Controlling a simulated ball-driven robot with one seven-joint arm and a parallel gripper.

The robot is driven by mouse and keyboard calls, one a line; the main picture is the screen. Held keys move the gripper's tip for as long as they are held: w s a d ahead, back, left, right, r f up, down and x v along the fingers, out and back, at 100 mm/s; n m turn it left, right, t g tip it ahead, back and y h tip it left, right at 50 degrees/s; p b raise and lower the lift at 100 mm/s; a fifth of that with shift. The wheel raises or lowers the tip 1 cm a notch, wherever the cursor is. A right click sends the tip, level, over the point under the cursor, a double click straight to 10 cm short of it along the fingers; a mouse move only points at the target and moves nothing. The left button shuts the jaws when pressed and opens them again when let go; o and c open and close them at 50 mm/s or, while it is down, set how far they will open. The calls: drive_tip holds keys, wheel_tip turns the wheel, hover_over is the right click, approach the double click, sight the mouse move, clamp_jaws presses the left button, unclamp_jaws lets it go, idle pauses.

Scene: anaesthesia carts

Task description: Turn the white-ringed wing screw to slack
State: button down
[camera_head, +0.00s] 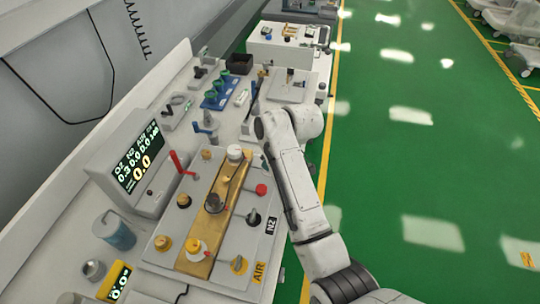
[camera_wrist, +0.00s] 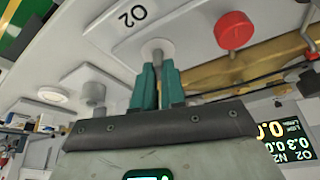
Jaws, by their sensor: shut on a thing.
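In the wrist view, a wing screw with a pale whitish ring (camera_wrist: 157,47) sits in the panel beside the O2 label (camera_wrist: 131,16). My gripper (camera_wrist: 158,69) has its two teal fingers closed around the grey stem of this screw. The fingers hide most of the wing, so I cannot tell its angle. In the head view my arm reaches over the right edge of the valve panel (camera_head: 159,247), and it covers the gripper and this screw.
A red knob (camera_head: 261,189) is close by; it also shows in the wrist view (camera_wrist: 234,30). A brass bar (camera_head: 214,201) with several knobs runs along the panel. A display (camera_head: 140,160) and a red lever (camera_head: 180,163) stand left. Green floor lies open at right.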

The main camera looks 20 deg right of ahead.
drive_tip(key=shift+n, duration=0.6)
drive_tip(key=c, duration=1.2)
unclamp_jaws()
drive_tip(key=v, duration=1)
drive_tip(key=shift+d+r, duration=0.3)
drive_tip(key=shift+r, duration=0.05)
